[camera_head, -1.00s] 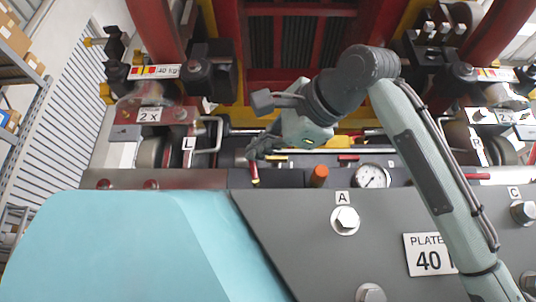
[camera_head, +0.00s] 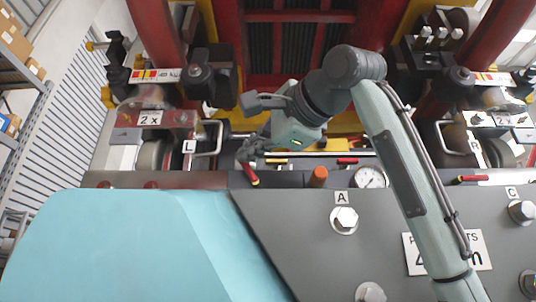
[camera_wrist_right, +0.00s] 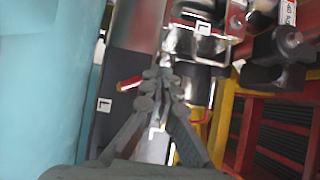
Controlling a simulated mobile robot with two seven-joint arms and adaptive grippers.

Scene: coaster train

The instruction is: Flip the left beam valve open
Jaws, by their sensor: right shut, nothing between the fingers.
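A valve lever with a red handle (camera_head: 250,174) sits at the left of the grey panel's back edge, below an L label (camera_head: 189,146). The handle slants down to the right. In the right wrist view the red handle (camera_wrist_right: 129,84) shows just left of the fingertips. My right gripper (camera_head: 246,156) is shut and empty, right at the upper end of this lever; whether it touches is hard to tell. Its fingers (camera_wrist_right: 160,76) also show closed together in the right wrist view. My left gripper is not in view.
An orange knob (camera_head: 318,177) and a round gauge (camera_head: 371,178) stand right of the lever. Other red handles (camera_head: 347,161) (camera_head: 472,178) lie flat farther right. A bent metal bar (camera_head: 213,136) and the red and yellow frame are behind the gripper.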

